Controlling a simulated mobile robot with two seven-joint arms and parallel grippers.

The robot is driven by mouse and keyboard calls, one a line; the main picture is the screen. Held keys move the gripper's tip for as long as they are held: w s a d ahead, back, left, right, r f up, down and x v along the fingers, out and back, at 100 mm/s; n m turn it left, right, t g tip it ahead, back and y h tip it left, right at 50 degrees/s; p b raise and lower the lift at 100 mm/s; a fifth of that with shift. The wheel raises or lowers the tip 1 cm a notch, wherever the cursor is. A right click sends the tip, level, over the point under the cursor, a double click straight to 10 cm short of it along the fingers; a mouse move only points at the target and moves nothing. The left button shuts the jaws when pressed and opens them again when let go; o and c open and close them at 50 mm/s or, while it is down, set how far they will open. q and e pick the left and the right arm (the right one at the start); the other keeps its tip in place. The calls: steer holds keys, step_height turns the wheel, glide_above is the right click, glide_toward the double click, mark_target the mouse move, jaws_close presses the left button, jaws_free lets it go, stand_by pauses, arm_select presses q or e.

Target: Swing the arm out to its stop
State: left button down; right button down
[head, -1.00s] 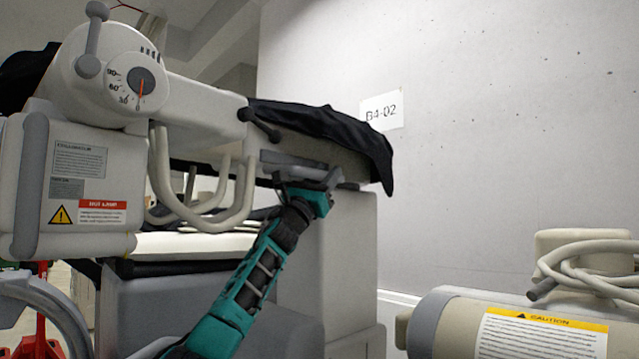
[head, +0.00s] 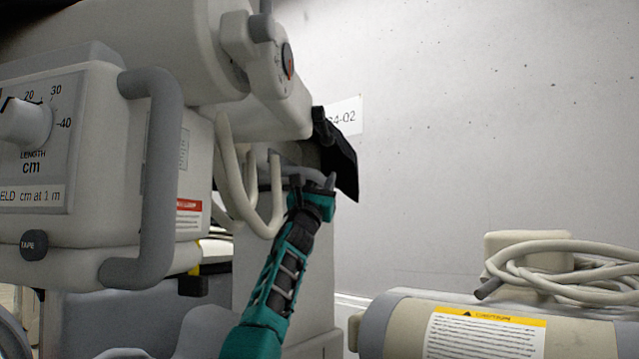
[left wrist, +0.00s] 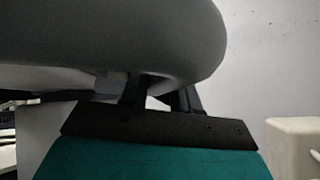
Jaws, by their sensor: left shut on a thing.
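The arm (head: 265,105) is a thick off-white beam with a collimator head (head: 100,150) at its near end and a black cover (head: 340,165) over its far part. The head carries a dial panel and a grey curved handle (head: 165,180). My left gripper (head: 312,185) reaches up to the underside of the beam's far part and is shut on a grey handle there. In the left wrist view the dark grey handle (left wrist: 120,40) fills the top, with the black fingers against it. The fingertips are hidden behind it. My right gripper is out of view.
A concrete wall (head: 480,100) with a paper sign rises behind. The cart column (head: 310,285) stands behind my left arm.

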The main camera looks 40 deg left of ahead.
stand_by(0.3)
arm_select(q)
steer(key=c, duration=0.9)
jaws_free()
steer(key=shift+s+d+r, duration=0.1)
steer(key=shift+s, duration=0.05)
steer(key=shift+c, duration=0.2)
steer(key=shift+s+f, duration=0.1)
steer(key=shift+f, duration=0.1)
steer(key=shift+s+f+b, duration=0.35)
steer(key=shift+s+f, duration=0.05)
steer(key=shift+f, duration=0.05)
steer(key=b+v, duration=0.1)
steer(key=v, duration=1)
steer(key=shift+s+d, duration=0.15)
